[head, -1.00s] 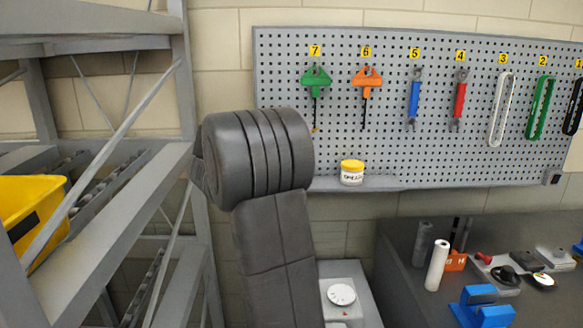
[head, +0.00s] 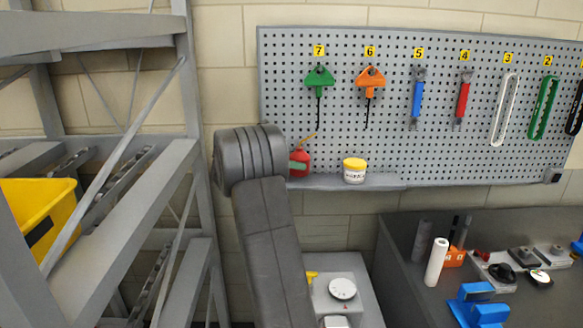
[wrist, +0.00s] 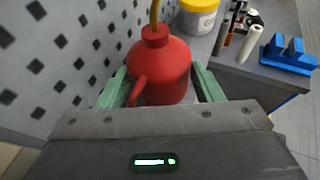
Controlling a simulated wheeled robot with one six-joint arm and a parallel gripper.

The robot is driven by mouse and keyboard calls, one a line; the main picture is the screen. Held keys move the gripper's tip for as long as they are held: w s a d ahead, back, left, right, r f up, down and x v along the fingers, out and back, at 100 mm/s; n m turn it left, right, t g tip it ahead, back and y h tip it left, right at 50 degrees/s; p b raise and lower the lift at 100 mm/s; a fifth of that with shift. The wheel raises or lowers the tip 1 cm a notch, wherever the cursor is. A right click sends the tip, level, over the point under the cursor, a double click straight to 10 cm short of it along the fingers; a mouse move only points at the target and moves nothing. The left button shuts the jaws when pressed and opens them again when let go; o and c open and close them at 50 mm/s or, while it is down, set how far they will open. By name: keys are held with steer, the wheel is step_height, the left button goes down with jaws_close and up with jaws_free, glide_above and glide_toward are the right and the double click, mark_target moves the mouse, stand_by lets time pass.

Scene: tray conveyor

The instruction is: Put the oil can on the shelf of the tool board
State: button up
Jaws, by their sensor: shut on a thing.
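The red oil can (head: 299,158) with its thin orange spout is upright at the left end of the tool board's shelf (head: 345,183). Its base is at about shelf height; I cannot tell whether it touches the shelf. In the wrist view the oil can (wrist: 160,66) sits between the green fingers of my gripper (wrist: 161,88), which is shut on it. The perforated grey tool board (head: 400,150) is behind the can.
A white tub with a yellow lid (head: 354,171) stands on the shelf to the right of the can. Numbered tools hang above. A workbench (head: 400,235) with a white roll (head: 436,262) is at lower right. A rack with a yellow bin (head: 45,215) is at left.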

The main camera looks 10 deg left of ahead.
steer(key=shift+f, duration=0.75)
steer(key=shift+w+f+p, duration=0.2)
steer(key=shift+f+p, duration=0.25)
steer(key=shift+f, duration=0.05)
steer(key=o, duration=1)
steer(key=shift+f, duration=0.1)
steer(key=shift+c, duration=0.2)
steer(key=b+v, duration=0.2)
steer(key=v, duration=1)
steer(key=shift+s, duration=0.1)
